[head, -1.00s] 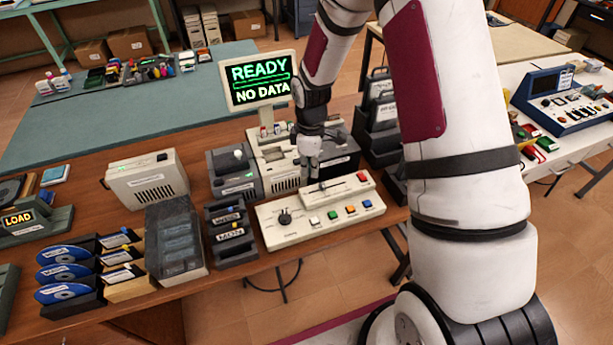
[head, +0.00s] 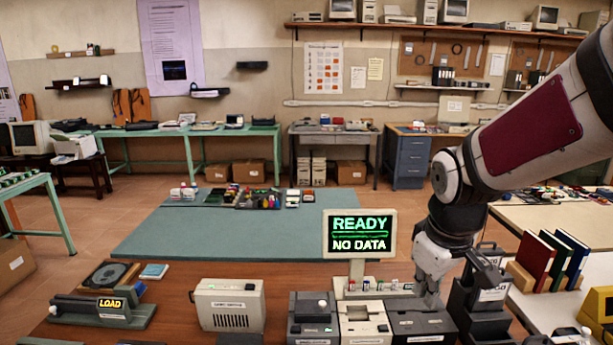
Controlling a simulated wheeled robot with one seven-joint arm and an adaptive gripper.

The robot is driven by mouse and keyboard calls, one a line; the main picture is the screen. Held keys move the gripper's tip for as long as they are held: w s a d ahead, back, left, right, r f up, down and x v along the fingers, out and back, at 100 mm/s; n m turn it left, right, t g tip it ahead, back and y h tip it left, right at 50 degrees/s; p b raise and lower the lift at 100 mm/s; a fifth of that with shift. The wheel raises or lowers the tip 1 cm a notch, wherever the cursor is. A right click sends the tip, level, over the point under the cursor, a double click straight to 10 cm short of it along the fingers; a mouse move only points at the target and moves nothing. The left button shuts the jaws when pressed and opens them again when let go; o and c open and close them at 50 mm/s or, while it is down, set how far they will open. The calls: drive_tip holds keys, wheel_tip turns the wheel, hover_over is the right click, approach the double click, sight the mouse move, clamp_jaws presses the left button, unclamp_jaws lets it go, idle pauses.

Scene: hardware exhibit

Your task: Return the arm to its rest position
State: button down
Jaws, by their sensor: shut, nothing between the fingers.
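My arm (head: 525,125) comes in from the upper right of the head view and bends down at a dark joint. My gripper (head: 431,294) hangs below the pale wrist, pointing down, shut and empty. It is small in the view and overlaps the back of the console machines, so its exact height above them cannot be told. A screen (head: 359,234) reading "READY / NO DATA" stands just left of it.
Drive units (head: 365,322) stand below the gripper and a black rack (head: 482,300) is close at its right. A beige box (head: 230,305) and a LOAD unit (head: 105,310) are at left. The teal table (head: 240,235) behind has free room.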

drive_tip(key=s+a+r+m+t, duration=0.1)
drive_tip(key=s+r+m, duration=0.2)
drive_tip(key=s, duration=0.5)
drive_tip(key=s+r+m+t, duration=0.1)
drive_tip(key=s+r+m, duration=0.1)
drive_tip(key=s+r, duration=0.4)
drive_tip(key=shift+s+a+m+t+y, duration=0.3)
drive_tip(key=shift+s+a+m+y, duration=0.1)
drive_tip(key=shift+s, duration=0.8)
drive_tip(key=shift+r, duration=0.15)
